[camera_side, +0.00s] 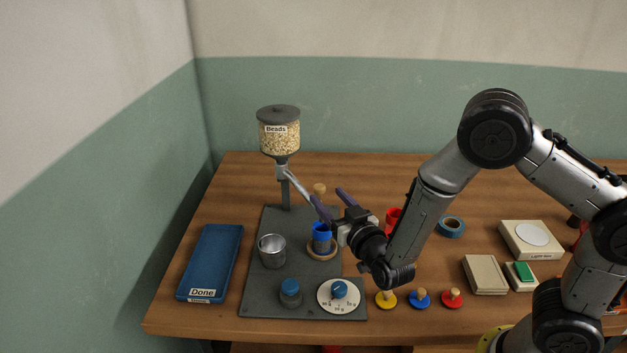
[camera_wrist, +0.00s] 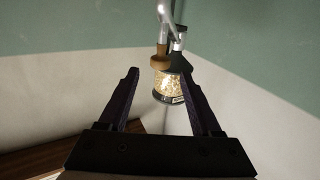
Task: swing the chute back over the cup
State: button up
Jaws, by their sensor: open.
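The chute (camera_side: 297,184) is a slim silver tube that slopes down to the right from below the bead hopper (camera_side: 279,138). Its lower end is partly hidden by a finger of my gripper (camera_side: 328,196). A wooden knob (camera_side: 319,188) shows by the chute, just beyond the fingertips. In the wrist view the knob (camera_wrist: 160,62) and chute (camera_wrist: 163,12) appear ahead, between the tips of my open, empty gripper (camera_wrist: 160,74). A blue cup (camera_side: 321,231) stands in a wooden ring below the fingers. I cannot tell if the chute's end is over it.
A metal cup (camera_side: 272,252) stands left of the blue cup on the dark base plate (camera_side: 262,298). A blue-capped jar (camera_side: 290,292) and a dial (camera_side: 339,296) are at the front. A blue "Done" tray (camera_side: 212,258) lies left. A red cup (camera_side: 392,220) stands close to my wrist.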

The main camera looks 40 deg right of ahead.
aim_at(301, 192)
jog(key=x, duration=0.8)
jog(key=shift+w+d, duration=0.15)
jog(key=shift+w, duration=0.15)
jog(key=shift+c, duration=0.2)
grip_shut()
dwell(0.8)
